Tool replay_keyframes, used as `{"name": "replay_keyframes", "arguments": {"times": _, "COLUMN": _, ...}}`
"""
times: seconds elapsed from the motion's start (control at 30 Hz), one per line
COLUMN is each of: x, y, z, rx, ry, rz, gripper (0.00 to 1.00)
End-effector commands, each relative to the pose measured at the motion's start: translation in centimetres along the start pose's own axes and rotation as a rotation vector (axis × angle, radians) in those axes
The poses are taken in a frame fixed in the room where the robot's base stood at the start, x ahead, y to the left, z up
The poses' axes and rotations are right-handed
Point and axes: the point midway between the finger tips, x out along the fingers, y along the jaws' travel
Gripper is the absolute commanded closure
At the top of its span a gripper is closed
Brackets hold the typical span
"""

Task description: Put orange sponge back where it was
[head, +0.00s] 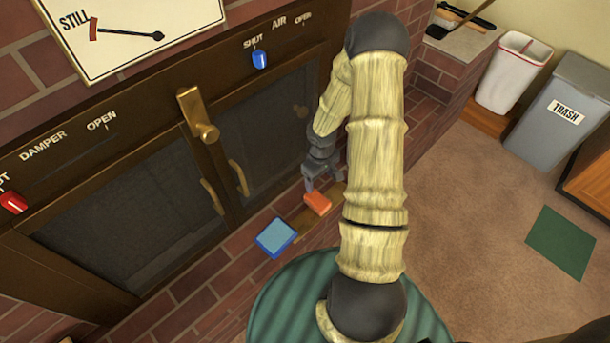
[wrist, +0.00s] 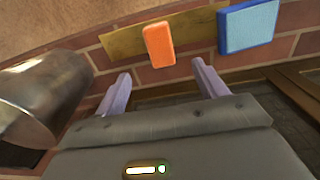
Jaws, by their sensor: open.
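The orange sponge (head: 317,203) lies on the brick ledge in front of the dark glass doors, on or against a flat tan strip (head: 304,222). In the wrist view the orange sponge (wrist: 159,45) shows ahead of my gripper, between the lines of the two fingers. My gripper (head: 322,184) is just beside the sponge in the head view. In the wrist view my gripper (wrist: 160,85) is open, with its two pale fingers apart and nothing between them. I cannot tell whether a fingertip touches the sponge.
A blue sponge-like block (head: 276,238) lies to the left of the orange sponge. Door handles (head: 238,178) stick out near my gripper. A metal cylinder (wrist: 42,95) stands close at left in the wrist view.

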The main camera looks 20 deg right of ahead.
Motion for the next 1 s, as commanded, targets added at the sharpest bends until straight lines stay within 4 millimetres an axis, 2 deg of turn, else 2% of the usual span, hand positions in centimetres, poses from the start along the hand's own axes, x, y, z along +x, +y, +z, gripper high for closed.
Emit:
{"name": "replay_keyframes", "arguments": {"times": 0.03, "x": -1.7, "y": -0.4, "z": -0.2, "rx": 0.003, "ry": 0.002, "rz": 0.018, "gripper": 0.29}}
{"name": "replay_keyframes", "arguments": {"times": 0.3, "x": -10.8, "y": -4.1, "z": 0.5, "rx": 0.088, "ry": 0.023, "rz": 0.082, "gripper": 0.29}}
{"name": "replay_keyframes", "arguments": {"times": 0.6, "x": -19.2, "y": -9.8, "z": 2.9, "rx": 0.208, "ry": 0.111, "rz": 0.093, "gripper": 0.29}}
{"name": "replay_keyframes", "arguments": {"times": 0.8, "x": -23.2, "y": -13.8, "z": 5.3, "rx": 0.291, "ry": 0.193, "rz": 0.052, "gripper": 0.29}}
{"name": "replay_keyframes", "arguments": {"times": 1.0, "x": -24.6, "y": -15.7, "z": 6.5, "rx": 0.333, "ry": 0.232, "rz": 0.016, "gripper": 0.29}}
